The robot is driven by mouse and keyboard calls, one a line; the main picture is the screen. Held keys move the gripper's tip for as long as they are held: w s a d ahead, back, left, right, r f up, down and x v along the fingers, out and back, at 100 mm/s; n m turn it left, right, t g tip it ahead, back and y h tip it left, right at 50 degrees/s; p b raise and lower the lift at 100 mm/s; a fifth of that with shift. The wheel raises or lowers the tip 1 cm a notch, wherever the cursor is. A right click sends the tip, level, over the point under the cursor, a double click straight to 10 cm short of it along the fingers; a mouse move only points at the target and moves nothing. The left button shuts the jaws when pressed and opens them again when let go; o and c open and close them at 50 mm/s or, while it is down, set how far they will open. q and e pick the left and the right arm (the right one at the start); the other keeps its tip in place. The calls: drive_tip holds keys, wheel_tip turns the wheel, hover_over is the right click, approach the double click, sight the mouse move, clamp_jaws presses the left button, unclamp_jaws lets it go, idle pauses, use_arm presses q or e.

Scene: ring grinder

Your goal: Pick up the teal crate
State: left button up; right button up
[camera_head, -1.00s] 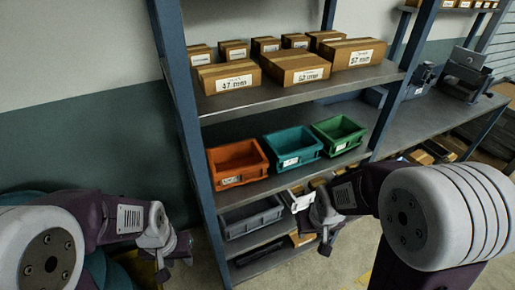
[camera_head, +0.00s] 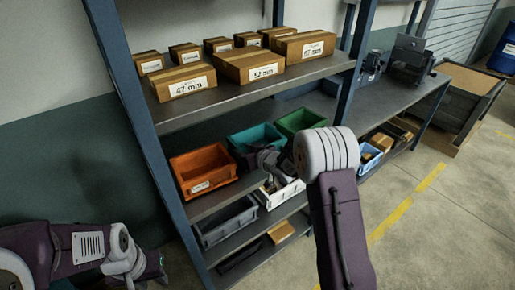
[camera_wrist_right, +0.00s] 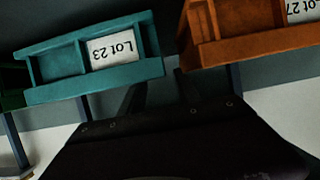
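The teal crate (camera_head: 252,135) stands on the middle shelf between the orange and green crates. Its front is partly hidden by my right gripper in the head view. In the right wrist view the teal crate (camera_wrist_right: 75,62) appears upside down at upper left with a "Lot 23" label. My right gripper (camera_head: 268,162) is in front of the teal crate; its dark fingers (camera_wrist_right: 160,88) look apart, with nothing between them. They point between the teal and orange crates in that view. My left gripper (camera_head: 135,268) is low at the left, away from the shelf; its finger opening is unclear.
The orange crate (camera_head: 202,170) and green crate (camera_head: 300,121) flank the teal one. A white crate (camera_head: 282,194) and grey crate (camera_head: 226,222) sit on the shelf below. Boxes (camera_head: 250,65) fill the shelf above.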

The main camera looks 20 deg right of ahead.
sight(238, 148)
drive_tip(key=x, duration=0.4)
drive_tip(key=shift+w+a+r+p, duration=0.1)
drive_tip(key=shift+w+a+p, duration=0.1)
drive_tip(key=shift+p, duration=0.15)
drive_tip(key=shift+w+f, duration=0.25)
drive_tip(key=shift+w, duration=0.1)
drive_tip(key=shift+s+r, duration=0.1)
drive_tip(key=shift+s, duration=0.05)
drive_tip(key=c, duration=0.3)
clamp_jaws()
